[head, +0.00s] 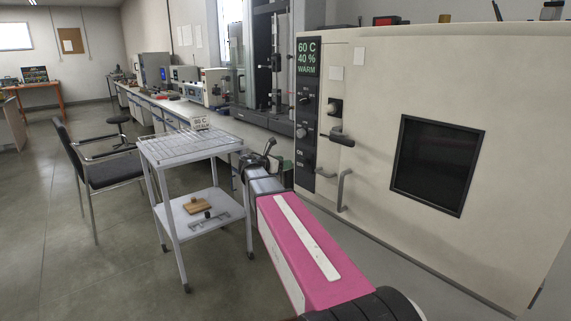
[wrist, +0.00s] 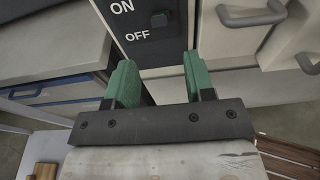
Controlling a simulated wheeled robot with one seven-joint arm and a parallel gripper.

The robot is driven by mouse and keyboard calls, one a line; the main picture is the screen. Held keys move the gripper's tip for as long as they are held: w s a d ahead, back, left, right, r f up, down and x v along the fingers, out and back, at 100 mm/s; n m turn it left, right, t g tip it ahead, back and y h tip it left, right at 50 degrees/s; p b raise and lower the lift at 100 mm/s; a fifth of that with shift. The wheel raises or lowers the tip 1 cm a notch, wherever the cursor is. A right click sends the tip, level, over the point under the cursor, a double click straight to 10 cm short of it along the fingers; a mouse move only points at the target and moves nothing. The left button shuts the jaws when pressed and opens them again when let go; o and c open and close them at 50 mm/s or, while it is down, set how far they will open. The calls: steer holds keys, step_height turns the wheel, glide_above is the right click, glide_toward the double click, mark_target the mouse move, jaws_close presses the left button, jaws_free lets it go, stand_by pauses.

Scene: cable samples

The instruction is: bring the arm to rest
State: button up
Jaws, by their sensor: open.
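My arm, with a pink and white link, reaches forward from the bottom of the head view. My gripper (head: 270,147) is at its far end, between the wire-topped cart and the cabinet's control strip. In the wrist view my gripper (wrist: 155,82) shows two green fingers spread apart with nothing between them.
The large cream cabinet (head: 375,75) with a dark window fills the right, its handle (head: 344,190) jutting out near my arm. The white cart (head: 185,150) stands left of my gripper, with a wooden block (head: 198,205) below. A chair (head: 95,165) and open floor lie further left.

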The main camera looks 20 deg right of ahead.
steer(key=s+a+f+m+g+y, duration=0.1)
steer(key=s+f+m+y, duration=0.1)
steer(key=s+f+m, duration=0.3)
steer(key=s+f+m+g+y, duration=0.1)
steer(key=s+f+y, duration=0.15)
steer(key=f, duration=0.45)
steer(key=s+a+f+m+g+y, duration=0.2)
steer(key=s+a+f+m+y, duration=0.3)
steer(key=s+f+m, duration=0.3)
steer(key=s+a+f+m+g+y, duration=0.2)
steer(key=s+a+f+m+y, duration=0.3)
steer(key=s+f+m, duration=0.3)
steer(key=shift+s+a+f, duration=0.5)
steer(key=shift+s+a, duration=0.1)
steer(key=shift+s, duration=0.5)
